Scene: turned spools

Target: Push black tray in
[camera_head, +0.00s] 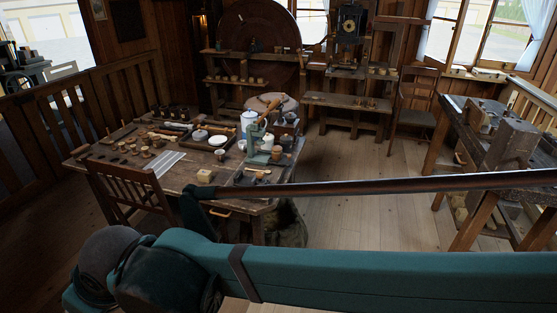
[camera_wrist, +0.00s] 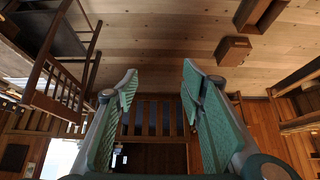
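My gripper (camera_wrist: 160,75) shows in the wrist view with two teal fingers spread apart, and nothing is between them. No black tray can be picked out in the wrist view, and my gripper is not seen touching any.
The work table (camera_head: 178,181) is crowded with spools, dishes and tools. A wooden chair (camera_head: 125,190) stands at its front left. A workbench (camera_head: 500,177) stands at the right. A long dark rod (camera_head: 370,186) and a large teal form cross the foreground. Floor (camera_head: 350,155) is clear between table and workbench.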

